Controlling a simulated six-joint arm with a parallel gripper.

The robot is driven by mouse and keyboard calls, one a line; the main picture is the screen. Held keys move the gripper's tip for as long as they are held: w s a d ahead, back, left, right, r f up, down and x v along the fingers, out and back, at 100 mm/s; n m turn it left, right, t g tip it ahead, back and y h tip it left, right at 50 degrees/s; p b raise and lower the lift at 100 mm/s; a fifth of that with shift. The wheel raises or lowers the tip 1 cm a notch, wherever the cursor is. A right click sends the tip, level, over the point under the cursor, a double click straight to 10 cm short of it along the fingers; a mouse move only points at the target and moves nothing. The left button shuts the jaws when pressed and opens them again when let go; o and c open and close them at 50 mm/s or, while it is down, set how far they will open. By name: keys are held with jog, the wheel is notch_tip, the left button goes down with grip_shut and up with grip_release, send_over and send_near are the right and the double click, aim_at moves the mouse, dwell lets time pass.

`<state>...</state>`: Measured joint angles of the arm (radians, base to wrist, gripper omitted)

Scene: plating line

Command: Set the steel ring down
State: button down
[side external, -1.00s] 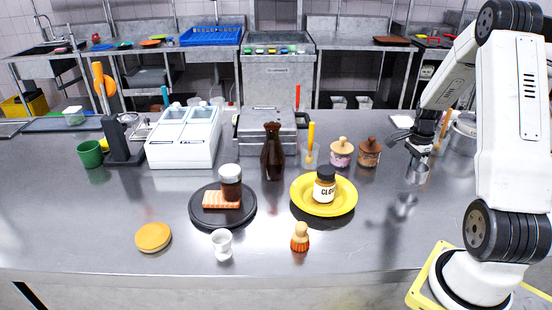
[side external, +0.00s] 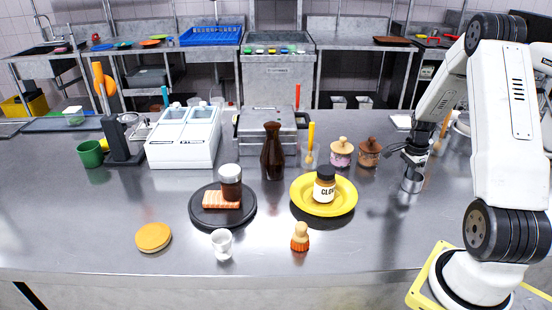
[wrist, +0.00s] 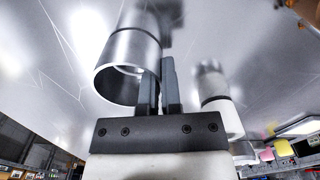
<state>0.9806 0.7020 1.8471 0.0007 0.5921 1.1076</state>
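The steel ring (side external: 412,184) is a short, shiny open cylinder at the right of the counter. My gripper (side external: 412,163) is above it and pinches its upper edge. In the wrist view the ring (wrist: 128,62) shows its open mouth, and the two dark fingers (wrist: 159,85) are closed on its wall, one on each side. The ring looks upright in the side view, with its lower edge at or just above the counter (side external: 370,225); I cannot tell whether it touches.
A wooden-handled utensil (side external: 441,135) stands behind my gripper. Counter in front of the ring is clear.

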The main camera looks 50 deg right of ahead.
jog(key=shift+f, duration=0.1)
jog(key=c, duration=1.2)
grip_release()
jog(key=o, duration=0.4)
notch_tip(320, 180, up, 12)
jog(key=shift+r, duration=0.1)
jog(key=shift+a, duration=0.1)
